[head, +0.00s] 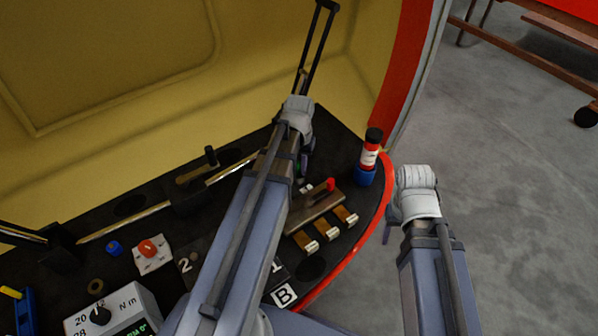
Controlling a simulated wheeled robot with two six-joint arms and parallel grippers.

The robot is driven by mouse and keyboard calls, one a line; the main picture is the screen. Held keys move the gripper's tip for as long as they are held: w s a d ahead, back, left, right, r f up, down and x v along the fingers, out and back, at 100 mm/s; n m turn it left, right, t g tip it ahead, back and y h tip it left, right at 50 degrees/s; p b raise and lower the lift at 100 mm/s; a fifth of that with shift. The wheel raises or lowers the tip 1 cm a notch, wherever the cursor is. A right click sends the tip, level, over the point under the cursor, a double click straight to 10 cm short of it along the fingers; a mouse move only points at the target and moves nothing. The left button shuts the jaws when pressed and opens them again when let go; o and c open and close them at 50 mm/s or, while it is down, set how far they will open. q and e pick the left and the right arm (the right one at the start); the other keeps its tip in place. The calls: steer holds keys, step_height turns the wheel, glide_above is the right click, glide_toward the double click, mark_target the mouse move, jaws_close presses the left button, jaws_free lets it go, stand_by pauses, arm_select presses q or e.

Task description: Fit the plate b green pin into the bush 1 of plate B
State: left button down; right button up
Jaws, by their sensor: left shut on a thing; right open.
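My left arm reaches up across the middle of the head view, and its gripper (304,166) is over the black deck. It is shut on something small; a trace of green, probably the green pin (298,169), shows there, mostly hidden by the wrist. Plate B (265,278) is a dark plate with labels B, 1 and 2 at the lower middle. My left forearm crosses it and hides its middle. I cannot make out bush 1. My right gripper (391,216) is open and apart from everything, right of the deck's red rim.
A red-and-white bottle with a black cap (371,150) stands in a blue holder (366,175) at the deck edge. A block with brass clips (325,225) lies below it. A torque meter (110,312), red button (148,250) and blue cap (114,248) sit left.

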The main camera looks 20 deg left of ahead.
arm_select(q)
steer(key=shift+f, duration=0.15)
steer(key=c, duration=0.8)
jaws_free()
steer(key=shift+r, duration=0.2)
step_height(320, 180, up, 12)
steer(key=p, duration=1.2)
steer(key=s+d+m, duration=0.1)
steer(key=s+d, duration=0.2)
steer(key=d, duration=0.3)
steer(key=s+d+m, duration=0.2)
steer(key=s+d, duration=0.2)
steer(key=d, duration=0.3)
steer(key=s+d+m+y, duration=0.1)
steer(key=s+d+m, duration=0.1)
steer(key=s+d, duration=0.2)
steer(key=shift+d+r, duration=0.1)
steer(key=shift+d, duration=1.45)
